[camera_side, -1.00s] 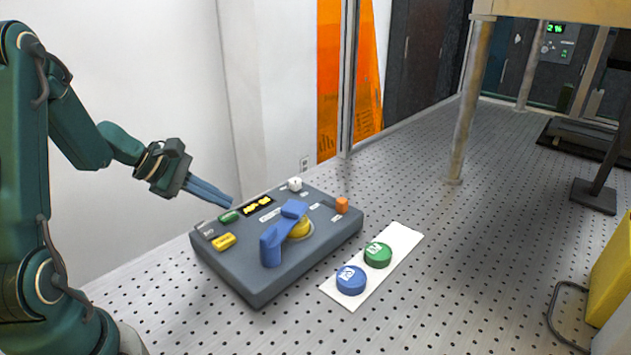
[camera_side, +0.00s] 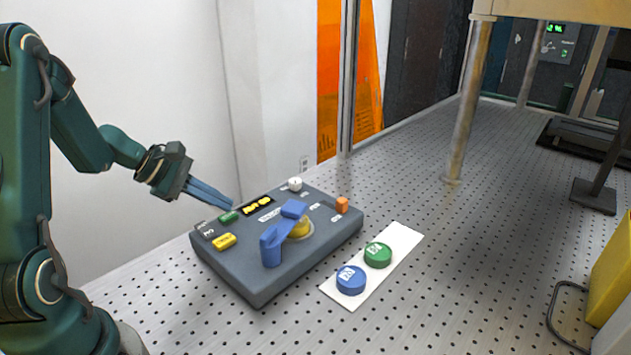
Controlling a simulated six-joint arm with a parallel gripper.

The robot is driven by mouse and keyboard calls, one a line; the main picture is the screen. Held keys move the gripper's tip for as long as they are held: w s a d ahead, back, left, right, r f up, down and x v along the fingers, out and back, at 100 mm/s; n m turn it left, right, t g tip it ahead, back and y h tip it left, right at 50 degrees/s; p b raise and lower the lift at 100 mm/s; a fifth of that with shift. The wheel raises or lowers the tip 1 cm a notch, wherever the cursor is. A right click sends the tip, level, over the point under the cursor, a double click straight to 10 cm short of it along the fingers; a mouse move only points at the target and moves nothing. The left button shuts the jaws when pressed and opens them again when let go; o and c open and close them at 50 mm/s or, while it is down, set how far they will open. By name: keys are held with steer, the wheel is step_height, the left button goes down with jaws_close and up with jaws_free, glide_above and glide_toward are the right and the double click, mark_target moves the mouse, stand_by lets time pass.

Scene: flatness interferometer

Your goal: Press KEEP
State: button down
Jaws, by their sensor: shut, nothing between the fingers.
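A dark grey control box (camera_side: 275,283) sits on the table. At its back left are a green key (camera_side: 229,216), a yellow key (camera_side: 223,240) and a dark key (camera_side: 205,230) with pale marks. I cannot read the lettering on any key well enough to find the word KEEP. My gripper (camera_side: 233,204) is shut and empty. Its blue fingers slope down to the right, and their tips appear close above the green key, by the display (camera_side: 257,205). I cannot tell whether they touch the box.
A blue lever (camera_side: 271,246) with a yellow hub (camera_side: 299,229) stands up from the box, near a white knob (camera_side: 295,184) and an orange knob (camera_side: 342,205). A white plate (camera_side: 403,239) holds a blue button (camera_side: 351,280) and a green button (camera_side: 378,255).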

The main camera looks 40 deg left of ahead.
mark_target(222, 216)
steer(key=shift+f, duration=0.6)
stand_by(0.7)
steer(key=shift+r, duration=0.9)
steer(key=shift+r, duration=2.5)
steer(key=shift+d, duration=0.1)
